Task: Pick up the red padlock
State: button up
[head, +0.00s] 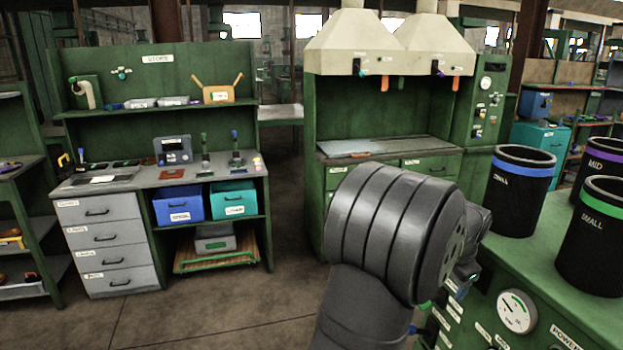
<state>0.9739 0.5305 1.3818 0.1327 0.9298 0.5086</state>
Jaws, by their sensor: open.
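I cannot make out a red padlock for certain. A small flat red item (173,174) lies on the grey top of the left workbench, but it is too small to tell what it is. My dark grey arm fills the lower middle of the head view. My gripper (465,285) shows only in part beyond the arm, low over the left edge of the green machine at right. It is open, with nothing visible in it. It is far from the workbench, and my arm hides part of the machine's edge.
The green machine top (530,255) holds black bins marked with blue (520,195), purple (600,160) and green (597,240) bands. The left workbench (215,172) has drawers, a blue bin (178,204) and a teal bin (233,200). Bare floor (220,315) lies between.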

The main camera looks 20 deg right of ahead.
dwell(0.3)
